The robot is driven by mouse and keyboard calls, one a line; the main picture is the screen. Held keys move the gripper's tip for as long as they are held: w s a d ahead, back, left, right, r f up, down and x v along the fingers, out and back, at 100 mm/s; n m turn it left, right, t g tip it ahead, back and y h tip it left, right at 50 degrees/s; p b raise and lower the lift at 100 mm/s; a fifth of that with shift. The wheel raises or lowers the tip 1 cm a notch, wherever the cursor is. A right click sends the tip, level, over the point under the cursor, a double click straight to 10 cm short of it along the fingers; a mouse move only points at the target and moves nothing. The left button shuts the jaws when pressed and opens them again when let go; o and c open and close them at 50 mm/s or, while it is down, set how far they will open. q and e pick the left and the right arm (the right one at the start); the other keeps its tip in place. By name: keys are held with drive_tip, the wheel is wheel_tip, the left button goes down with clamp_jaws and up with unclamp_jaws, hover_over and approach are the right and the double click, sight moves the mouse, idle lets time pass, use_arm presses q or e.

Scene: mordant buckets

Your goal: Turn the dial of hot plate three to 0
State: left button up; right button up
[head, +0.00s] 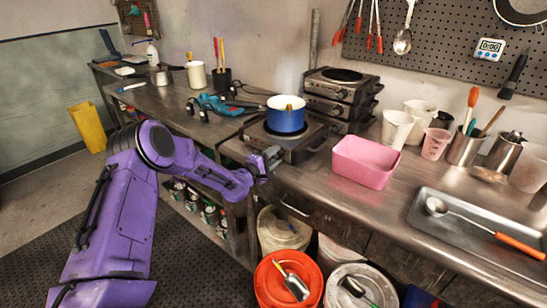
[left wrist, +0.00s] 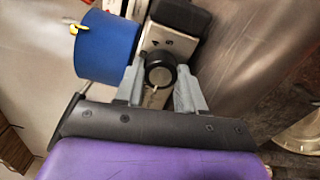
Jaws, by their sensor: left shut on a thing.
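A hot plate (head: 316,133) stands near the front edge of the steel bench with a blue pot (head: 286,119) on it. My left gripper (head: 271,157) is at the hot plate's front. In the left wrist view its two grey fingers are closed around the black round dial (left wrist: 160,74), one on each side. The pale front panel (left wrist: 168,42) has small marks above the dial, too small to read. I cannot tell the dial's setting or see a plate number. The blue pot (left wrist: 106,47) is at the upper left there. My right gripper is in neither view.
More hot plates (head: 342,88) are stacked behind. A metal tray (head: 440,232) is farther right. Buckets (head: 289,284) stand on the floor below.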

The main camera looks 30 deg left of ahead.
use_arm(q)
drive_tip(key=shift+n, duration=0.3)
drive_tip(key=o, duration=1)
drive_tip(key=shift+o, duration=0.2)
drive_tip(key=shift+s, duration=0.1)
